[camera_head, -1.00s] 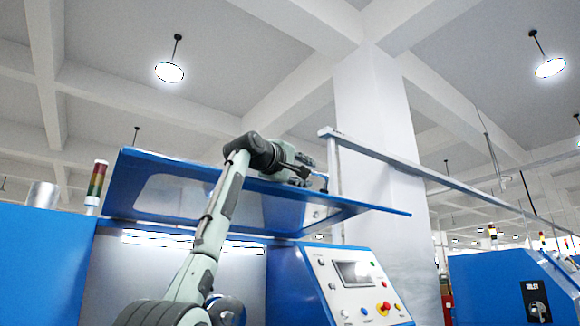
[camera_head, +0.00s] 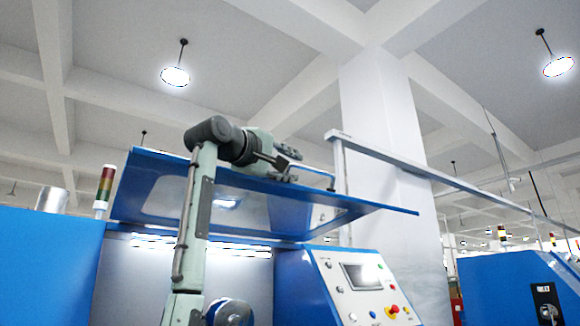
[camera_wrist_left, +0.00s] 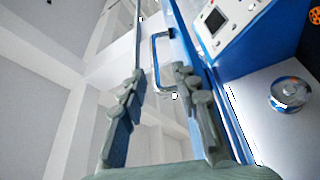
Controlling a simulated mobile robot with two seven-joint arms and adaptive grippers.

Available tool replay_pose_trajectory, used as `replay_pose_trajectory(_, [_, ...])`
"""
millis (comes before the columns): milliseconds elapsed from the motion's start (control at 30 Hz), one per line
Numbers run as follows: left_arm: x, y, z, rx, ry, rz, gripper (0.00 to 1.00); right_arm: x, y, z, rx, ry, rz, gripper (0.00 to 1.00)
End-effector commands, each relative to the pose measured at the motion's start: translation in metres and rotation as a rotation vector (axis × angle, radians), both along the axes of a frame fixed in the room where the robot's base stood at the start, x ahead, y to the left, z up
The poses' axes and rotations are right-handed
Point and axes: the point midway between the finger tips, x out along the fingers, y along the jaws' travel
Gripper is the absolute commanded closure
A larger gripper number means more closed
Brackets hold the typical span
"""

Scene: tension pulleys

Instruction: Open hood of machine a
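The hood (camera_head: 255,187) of the near blue machine stands raised and tilted, with clear window panes, in the head view. Its handle (camera_head: 331,180) is a thin bar near the hood's edge; it also shows in the wrist view (camera_wrist_left: 155,62) as a bracket-shaped bar. My left gripper (camera_head: 290,165) is above the hood's upper edge, to the left of the handle. In the wrist view its two fingers (camera_wrist_left: 159,80) are apart with nothing held between them, and the handle lies beyond their tips. My right gripper is not in view.
The control panel (camera_head: 362,285) with screen and buttons is below the hood at right. A signal light (camera_head: 104,187) stands at left. A rail (camera_head: 430,172) runs past a white pillar (camera_head: 385,130). Another blue machine (camera_head: 500,285) stands at far right.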

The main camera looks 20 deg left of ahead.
Motion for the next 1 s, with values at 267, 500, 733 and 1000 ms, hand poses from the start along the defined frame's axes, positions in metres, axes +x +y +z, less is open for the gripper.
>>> replay_pose_trajectory(267, [-0.013, 0.004, 0.0, 0.0, 0.0, 0.001, 0.67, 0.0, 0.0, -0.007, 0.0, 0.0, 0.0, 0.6])
replay_pose_trajectory(500, [-0.029, 0.008, 0.001, 0.0, -0.001, 0.002, 0.67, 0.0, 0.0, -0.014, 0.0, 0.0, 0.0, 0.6])
replay_pose_trajectory(733, [-0.045, 0.012, 0.003, 0.0, 0.0, 0.001, 0.67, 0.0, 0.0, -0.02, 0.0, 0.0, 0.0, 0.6])
replay_pose_trajectory(1000, [-0.064, 0.016, 0.005, -0.001, -0.002, 0.0, 0.67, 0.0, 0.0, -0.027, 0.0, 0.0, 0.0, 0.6])
